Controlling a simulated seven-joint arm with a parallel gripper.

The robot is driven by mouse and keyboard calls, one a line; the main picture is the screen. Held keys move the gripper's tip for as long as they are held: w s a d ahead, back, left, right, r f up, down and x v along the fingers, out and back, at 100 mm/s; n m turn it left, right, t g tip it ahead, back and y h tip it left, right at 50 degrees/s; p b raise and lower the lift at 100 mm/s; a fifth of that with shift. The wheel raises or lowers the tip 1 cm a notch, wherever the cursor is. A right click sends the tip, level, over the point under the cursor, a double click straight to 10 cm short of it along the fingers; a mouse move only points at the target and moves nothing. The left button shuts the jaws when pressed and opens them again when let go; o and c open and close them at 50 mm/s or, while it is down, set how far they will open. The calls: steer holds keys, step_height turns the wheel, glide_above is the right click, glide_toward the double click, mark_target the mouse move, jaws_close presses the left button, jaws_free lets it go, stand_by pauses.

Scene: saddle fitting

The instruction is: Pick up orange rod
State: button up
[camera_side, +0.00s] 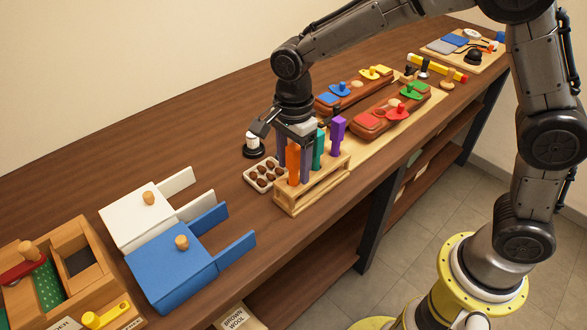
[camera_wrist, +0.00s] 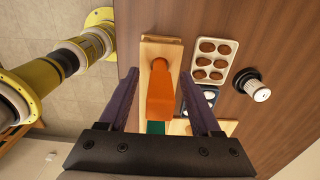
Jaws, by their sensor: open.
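The orange rod (camera_side: 293,164) stands upright in a wooden rack (camera_side: 318,188), at its left end in the side view. It also shows in the wrist view (camera_wrist: 160,97), between the two fingers. My gripper (camera_side: 294,172) is over this end of the rack, pointing down, with one finger on each side of the rod. In the wrist view my gripper (camera_wrist: 160,78) is open, with a gap between the rod and each finger. A teal piece (camera_side: 318,147) and a purple piece (camera_side: 338,136) stand further along the rack.
A tray of brown balls (camera_side: 264,174) and a black-and-white knob (camera_side: 253,146) sit behind the rack. White (camera_side: 140,217) and blue (camera_side: 170,266) boxes with knobs stand to the left. Red-brown boards (camera_side: 392,111) with coloured pieces lie to the right. The bench's front edge is close to the rack.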

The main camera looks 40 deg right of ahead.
steer(key=shift+f, duration=0.25)
jaws_close()
steer(key=shift+r, duration=0.15)
step_height(320, 180, up, 10)
steer(key=shift+f, duration=0.1)
stand_by(0.6)
steer(key=c, duration=0.7)
jaws_free()
jaws_close()
